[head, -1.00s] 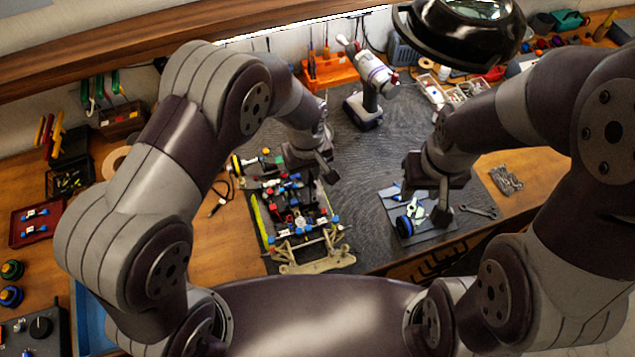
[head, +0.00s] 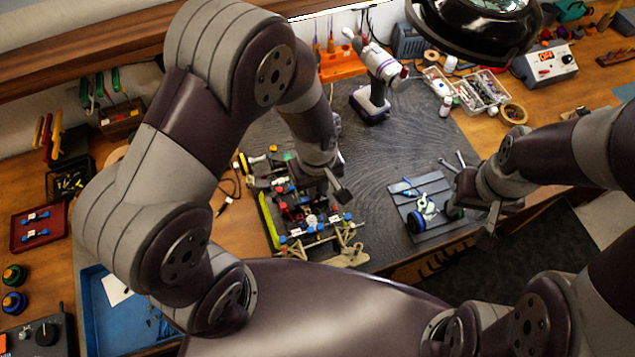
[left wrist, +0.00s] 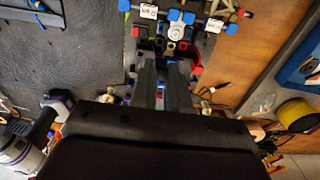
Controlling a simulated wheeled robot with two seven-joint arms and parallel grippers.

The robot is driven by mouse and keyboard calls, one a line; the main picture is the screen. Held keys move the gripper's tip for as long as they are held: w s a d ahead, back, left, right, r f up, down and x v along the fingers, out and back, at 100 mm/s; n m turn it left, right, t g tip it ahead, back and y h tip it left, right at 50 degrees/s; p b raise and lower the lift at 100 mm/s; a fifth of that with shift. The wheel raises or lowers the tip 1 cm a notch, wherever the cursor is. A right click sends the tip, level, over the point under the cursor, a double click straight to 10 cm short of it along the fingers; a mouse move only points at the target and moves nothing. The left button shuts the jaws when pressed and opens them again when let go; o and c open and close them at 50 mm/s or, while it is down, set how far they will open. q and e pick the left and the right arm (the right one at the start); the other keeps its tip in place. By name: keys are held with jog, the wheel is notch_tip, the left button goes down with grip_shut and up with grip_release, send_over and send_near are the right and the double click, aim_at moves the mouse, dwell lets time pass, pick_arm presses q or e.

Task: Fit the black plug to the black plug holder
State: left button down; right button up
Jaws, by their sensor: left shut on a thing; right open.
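The RC car chassis (head: 270,212) lies on the dark mat, with red, blue and black parts on it. My left gripper (head: 328,196) is low over the chassis's right side. In the left wrist view its dark fingers (left wrist: 165,88) point at the cluster of red, black and blue parts. It is shut on a small dark thing, apparently the black plug, mostly hidden between the fingers. I cannot pick out the black plug holder among the chassis parts or tell whether the plug touches it. My right gripper (head: 474,210) is open, at the right edge of the grey tray.
The grey tray (head: 433,185) carries a blue-rimmed wheel (head: 416,222) and small tools. A power drill (head: 376,80) stands at the back. A yellow strip (head: 268,220) lies along the chassis's left side. The mat between chassis and tray is clear.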

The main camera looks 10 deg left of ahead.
aim_at(317, 198)
pick_arm(q)
notch_tip(317, 198, down, 5)
jog(key=b, duration=0.3)
jog(key=shift+f, duration=0.1)
jog(key=shift+f+b, duration=0.3)
jog(key=shift+b, duration=0.1)
jog(key=shift+r+p, duration=0.1)
jog(key=shift+p, duration=0.4)
dwell(0.8)
jog(key=shift+f+b, duration=0.9)
jog(key=shift+f, duration=0.3)
jog(key=c, duration=1)
grip_release()
jog(key=shift+c, duration=0.2)
jog(key=shift+r, duration=0.1)
notch_tip(317, 198, up, 13)
jog(key=shift+f+b, duration=0.2)
jog(key=shift+b, duration=0.75)
